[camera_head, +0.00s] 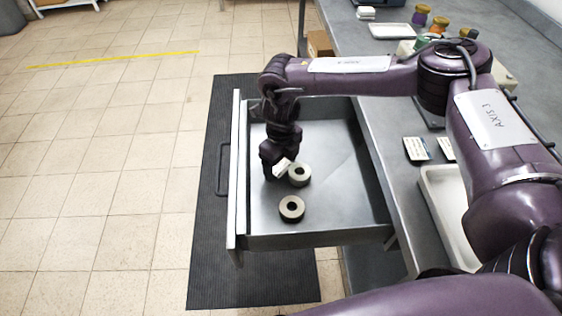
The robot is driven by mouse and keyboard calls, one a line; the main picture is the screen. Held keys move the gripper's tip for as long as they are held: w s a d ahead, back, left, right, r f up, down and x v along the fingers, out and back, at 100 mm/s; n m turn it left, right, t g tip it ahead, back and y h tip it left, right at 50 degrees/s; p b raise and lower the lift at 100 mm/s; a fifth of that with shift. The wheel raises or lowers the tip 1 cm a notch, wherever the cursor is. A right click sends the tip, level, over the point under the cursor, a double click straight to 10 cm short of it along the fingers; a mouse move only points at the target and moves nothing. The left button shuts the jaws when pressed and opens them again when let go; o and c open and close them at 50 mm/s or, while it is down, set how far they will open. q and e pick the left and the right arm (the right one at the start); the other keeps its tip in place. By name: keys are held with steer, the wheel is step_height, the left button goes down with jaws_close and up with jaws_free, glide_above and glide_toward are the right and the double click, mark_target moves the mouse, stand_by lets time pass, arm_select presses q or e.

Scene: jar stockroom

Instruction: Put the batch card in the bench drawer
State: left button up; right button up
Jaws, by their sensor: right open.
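The bench drawer (340,215) is pulled out from the bench, with its inside showing. My right gripper (278,172) reaches down into it, fingers pointing at the drawer floor, and is open. A small pale card (284,165), which looks like the batch card, is in the drawer right at the fingers. The gripper partly hides it, and I cannot tell whether they touch. Two similar cards, one light-and-dark card (416,149) and another (446,149), lie on the bench top. My left gripper is not in view.
Two tape rolls, one beside the fingers (299,175) and one nearer (291,209), sit in the drawer. A white tray (443,215) is on the bench (395,180). Jars (421,15) stand at the back. A dark mat (210,215) lies under the drawer; the tiled floor leftward is clear.

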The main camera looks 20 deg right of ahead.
mark_target(281, 167)
step_height(281, 167, up, 5)
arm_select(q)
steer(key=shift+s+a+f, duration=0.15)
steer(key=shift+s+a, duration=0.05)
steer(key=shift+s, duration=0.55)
arm_select(e)
step_height(281, 167, up, 7)
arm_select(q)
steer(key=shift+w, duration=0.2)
